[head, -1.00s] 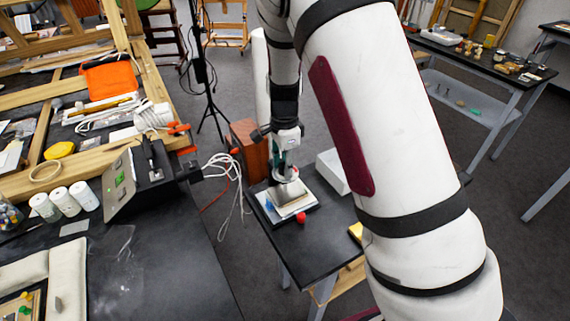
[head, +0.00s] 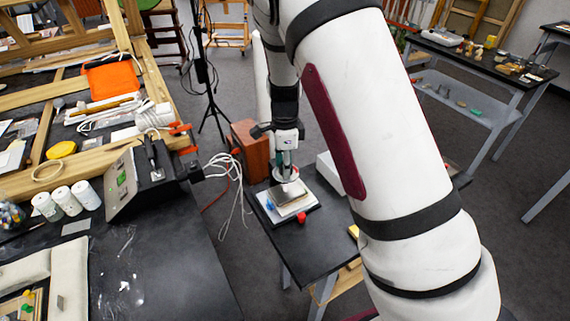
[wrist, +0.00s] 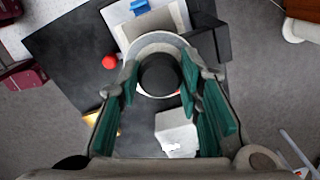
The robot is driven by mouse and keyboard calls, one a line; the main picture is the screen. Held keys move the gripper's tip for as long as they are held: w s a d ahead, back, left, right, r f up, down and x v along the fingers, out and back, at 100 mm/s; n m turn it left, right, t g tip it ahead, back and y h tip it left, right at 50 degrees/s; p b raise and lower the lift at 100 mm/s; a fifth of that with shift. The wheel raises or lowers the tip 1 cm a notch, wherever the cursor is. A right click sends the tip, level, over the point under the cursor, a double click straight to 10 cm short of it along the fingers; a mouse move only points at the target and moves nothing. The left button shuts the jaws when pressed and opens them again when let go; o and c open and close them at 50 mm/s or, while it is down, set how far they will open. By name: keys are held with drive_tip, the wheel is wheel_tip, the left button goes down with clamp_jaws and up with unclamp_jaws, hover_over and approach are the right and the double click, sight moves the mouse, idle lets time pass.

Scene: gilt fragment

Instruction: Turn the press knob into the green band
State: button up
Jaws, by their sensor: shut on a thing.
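My gripper (head: 286,158) is over the small black stand at the middle of the head view. In the wrist view, its green-padded fingers (wrist: 160,69) are on both sides of a round black knob (wrist: 158,78), closed on it. A pale rim with a bit of red shows under the knob. A pale disc with a reddish edge (head: 287,173) shows below the fingers in the head view, just above a grey metal plate (head: 294,196). I cannot make out a green band or the knob's pointer; the gripper hides part of the dial.
A red ball-like knob (head: 301,217) and a small blue piece (head: 269,205) are by the plate. A yellow block (head: 353,231) lies near the stand's right edge. A wooden box (head: 250,150) and white cables (head: 226,168) are close on the left.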

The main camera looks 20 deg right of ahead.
drive_tip(key=o, duration=1.2)
drive_tip(key=shift+c, duration=0.2)
wheel_tip(320, 180, up, 12)
drive_tip(key=shift+r, duration=0.1)
